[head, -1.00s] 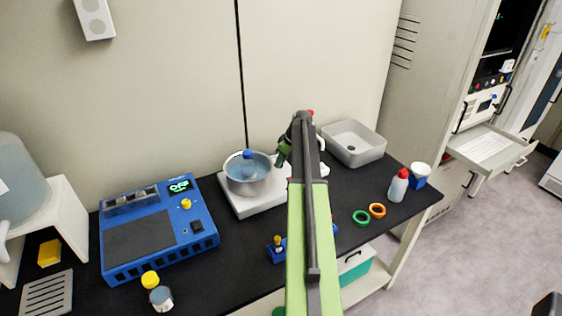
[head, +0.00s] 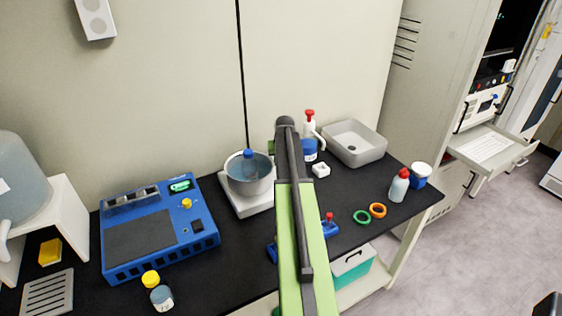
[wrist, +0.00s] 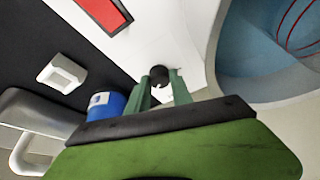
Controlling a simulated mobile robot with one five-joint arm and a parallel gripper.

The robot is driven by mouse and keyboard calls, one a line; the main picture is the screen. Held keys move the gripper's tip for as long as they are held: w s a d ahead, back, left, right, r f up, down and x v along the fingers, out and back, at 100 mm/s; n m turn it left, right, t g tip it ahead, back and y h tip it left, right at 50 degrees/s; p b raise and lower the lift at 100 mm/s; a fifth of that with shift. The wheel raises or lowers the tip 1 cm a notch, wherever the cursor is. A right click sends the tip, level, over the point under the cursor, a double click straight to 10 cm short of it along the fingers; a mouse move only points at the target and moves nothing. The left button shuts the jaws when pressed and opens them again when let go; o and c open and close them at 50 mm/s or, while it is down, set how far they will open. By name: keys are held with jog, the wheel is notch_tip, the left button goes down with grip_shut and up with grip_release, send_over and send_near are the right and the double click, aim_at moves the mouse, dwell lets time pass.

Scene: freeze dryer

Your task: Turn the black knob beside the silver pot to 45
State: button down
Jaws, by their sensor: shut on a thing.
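The silver pot (head: 240,184), holding blue liquid, stands on a white hot plate (head: 231,204) on the black bench. The pot's edge and blue inside also show at the upper right of the wrist view (wrist: 240,75). The small black knob (wrist: 159,73) is on the white hot plate beside the pot. My gripper (wrist: 162,82) has its two green fingers on either side of the knob and is shut on it. The knob's angle and any scale marks cannot be read. In the head view my arm hides the knob and fingers.
A blue device (head: 160,231) stands left of the pot. A red-topped pump bottle (head: 310,148), a small white block (head: 321,170) and a grey basin (head: 353,143) are to the right.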

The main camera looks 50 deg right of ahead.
jog(key=shift+m, duration=0.6)
jog(key=c, duration=1.1)
grip_release()
jog(key=p+v, duration=1)
jog(key=v, duration=0.1)
jog(key=p+v, duration=0.6)
jog(key=shift+w+a+r, duration=0.25)
jog(key=shift+a, duration=0.1)
jog(key=shift+f, duration=0.1)
